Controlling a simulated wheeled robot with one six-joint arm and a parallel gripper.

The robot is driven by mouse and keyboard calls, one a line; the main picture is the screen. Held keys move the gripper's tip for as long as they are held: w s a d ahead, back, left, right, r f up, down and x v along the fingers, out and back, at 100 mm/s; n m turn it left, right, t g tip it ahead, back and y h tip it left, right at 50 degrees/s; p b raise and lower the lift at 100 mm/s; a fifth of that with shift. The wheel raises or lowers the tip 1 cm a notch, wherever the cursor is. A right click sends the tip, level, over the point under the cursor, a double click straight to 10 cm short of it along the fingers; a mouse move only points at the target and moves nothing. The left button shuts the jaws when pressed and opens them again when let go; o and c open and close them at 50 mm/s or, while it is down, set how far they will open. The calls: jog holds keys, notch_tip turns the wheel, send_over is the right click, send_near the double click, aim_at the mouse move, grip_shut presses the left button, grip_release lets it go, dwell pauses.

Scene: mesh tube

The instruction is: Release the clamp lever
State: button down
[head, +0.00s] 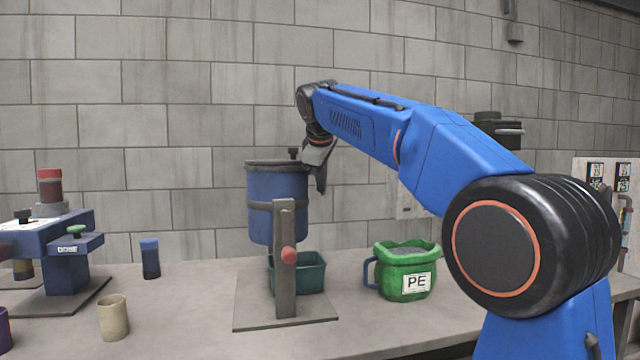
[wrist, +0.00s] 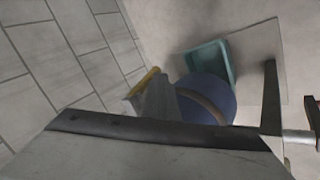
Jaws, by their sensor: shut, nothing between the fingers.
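A blue round vessel (head: 278,225) with dark bands is held on a grey upright post (head: 285,280). A red knob (head: 289,256) sticks out of the post. I cannot tell which part is the clamp lever. My gripper (head: 321,182) is shut and empty, pointing down at the vessel's upper right edge; I cannot tell whether it touches. In the wrist view the vessel (wrist: 215,92) shows beyond my gripper (wrist: 161,92), with a yellow bar beside the fingers. The vessel's far side is hidden.
A teal tray (head: 312,275) sits below the vessel on the base plate (head: 250,322). A green PE jug (head: 405,268) stands right, under my arm. A blue-capped bottle (head: 150,262), beige cup (head: 113,318) and blue device (head: 66,270) stand left. A block wall is behind.

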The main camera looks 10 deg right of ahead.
jog(key=shift+d+r+n+h, duration=0.1)
jog(key=shift+d+n+h, duration=0.5)
jog(key=shift+h, duration=0.7)
jog(key=shift+d, duration=0.15)
jog(key=shift+d+r+h, duration=0.3)
jog(key=shift+h, duration=0.3)
jog(key=shift+r, duration=0.1)
dwell(0.9)
jog(key=shift+a+r, duration=0.2)
jog(key=shift+a, duration=0.5)
